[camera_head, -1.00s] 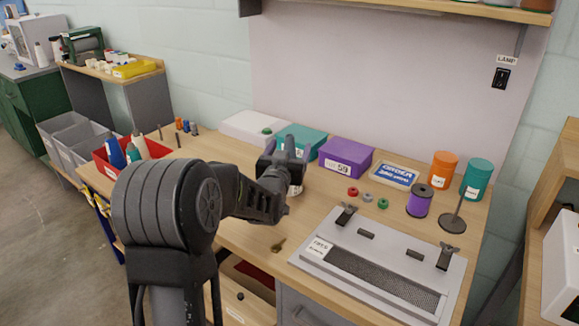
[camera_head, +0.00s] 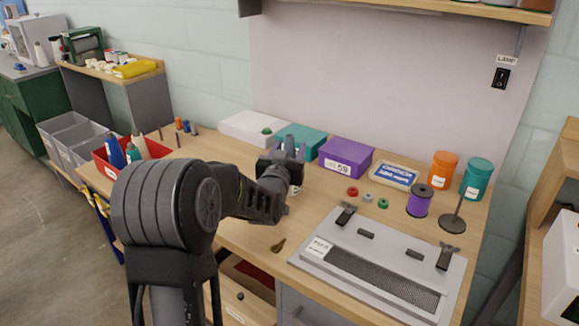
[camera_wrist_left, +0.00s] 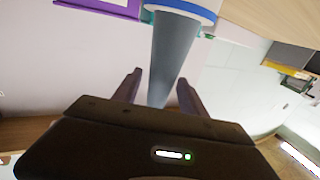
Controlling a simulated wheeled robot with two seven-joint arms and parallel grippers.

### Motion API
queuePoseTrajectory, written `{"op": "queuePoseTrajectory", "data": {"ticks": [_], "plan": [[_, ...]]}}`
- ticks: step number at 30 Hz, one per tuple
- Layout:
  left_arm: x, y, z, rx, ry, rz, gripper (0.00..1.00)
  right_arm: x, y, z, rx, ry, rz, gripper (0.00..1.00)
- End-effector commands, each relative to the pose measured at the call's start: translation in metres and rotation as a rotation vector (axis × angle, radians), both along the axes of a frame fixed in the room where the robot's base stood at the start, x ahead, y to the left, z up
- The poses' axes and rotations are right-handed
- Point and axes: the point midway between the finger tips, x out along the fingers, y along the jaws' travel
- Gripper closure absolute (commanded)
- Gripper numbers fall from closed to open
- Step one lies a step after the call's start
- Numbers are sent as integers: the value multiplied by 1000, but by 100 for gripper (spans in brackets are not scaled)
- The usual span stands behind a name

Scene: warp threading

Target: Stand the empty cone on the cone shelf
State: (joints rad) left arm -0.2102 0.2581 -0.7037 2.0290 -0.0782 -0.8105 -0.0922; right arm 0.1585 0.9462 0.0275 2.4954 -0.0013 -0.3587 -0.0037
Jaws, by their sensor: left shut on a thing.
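My left gripper (camera_head: 284,152) is over the workbench, in front of the teal box. In the left wrist view, its two fingers (camera_wrist_left: 158,92) are shut on a grey-blue cone (camera_wrist_left: 173,50). The cone's narrow end is between the fingers, and its wide end has a blue band and a white rim. In the head view the gripper hides most of the cone; a bit of white shows just below it. A wooden shelf (camera_head: 450,8) crosses the top right, but I cannot tell whether it is the cone shelf. My right gripper is not in view.
The workbench holds a white box (camera_head: 252,127), a teal box (camera_head: 312,138), a purple box (camera_head: 346,157), a purple spool (camera_head: 420,201), a spindle on a round base (camera_head: 455,220) and a grey reed plate (camera_head: 375,262). A red crate (camera_head: 108,165) with bottle-like items stands left.

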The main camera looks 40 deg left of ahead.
Motion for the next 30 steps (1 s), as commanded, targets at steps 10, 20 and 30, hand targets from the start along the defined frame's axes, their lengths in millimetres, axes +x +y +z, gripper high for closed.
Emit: {"op": "queuePoseTrajectory", "data": {"ticks": [10,20,30], "plan": [[0,0,0,0,0,0,96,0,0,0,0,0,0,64],[0,0,0,0,0,0,100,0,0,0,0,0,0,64],[0,0,7,0,-3,0,100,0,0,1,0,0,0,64]]}}
